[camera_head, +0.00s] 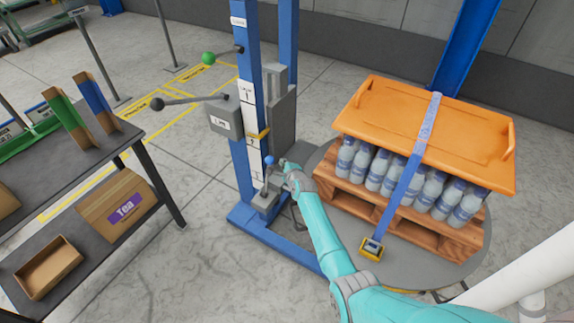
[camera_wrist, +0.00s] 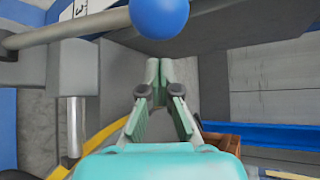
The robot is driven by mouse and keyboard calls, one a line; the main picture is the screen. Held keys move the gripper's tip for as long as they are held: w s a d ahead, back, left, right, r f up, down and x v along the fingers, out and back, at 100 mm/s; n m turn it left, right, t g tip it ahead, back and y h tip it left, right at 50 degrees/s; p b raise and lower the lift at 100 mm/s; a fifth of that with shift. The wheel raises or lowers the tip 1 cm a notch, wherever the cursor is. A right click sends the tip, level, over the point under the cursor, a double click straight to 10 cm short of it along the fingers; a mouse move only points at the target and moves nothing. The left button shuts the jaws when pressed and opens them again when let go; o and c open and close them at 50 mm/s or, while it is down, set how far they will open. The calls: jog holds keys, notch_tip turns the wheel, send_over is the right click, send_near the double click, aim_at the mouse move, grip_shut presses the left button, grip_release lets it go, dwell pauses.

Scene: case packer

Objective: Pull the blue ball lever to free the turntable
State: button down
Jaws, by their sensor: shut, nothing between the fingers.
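The blue ball lever (camera_head: 269,160) stands low on the blue post, at the edge of the turntable (camera_head: 415,262). In the wrist view its blue ball (camera_wrist: 160,17) is large at the top centre, ahead of my fingertips and apart from them in the picture. My gripper (camera_head: 284,165) is right beside the ball on its right in the head view; whether it touches cannot be told there. The wrist view shows my gripper's fingertips (camera_wrist: 159,66) close together with nothing between them.
An orange lid (camera_head: 400,120) covers bottles on a wooden pallet (camera_head: 400,208), strapped, on the turntable. Higher on the blue post (camera_head: 243,100) are a green ball lever (camera_head: 208,58) and a black ball lever (camera_head: 158,103). A shelf with boxes (camera_head: 118,205) stands left.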

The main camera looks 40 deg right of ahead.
jog(key=shift+w+a+r, duration=0.1)
jog(key=shift+a+r, duration=0.3)
jog(key=shift+a, duration=0.2)
jog(key=shift+w+a+r, duration=0.1)
jog(key=shift+a+r, duration=0.25)
jog(key=shift+a, duration=0.25)
jog(key=shift+a, duration=0.15)
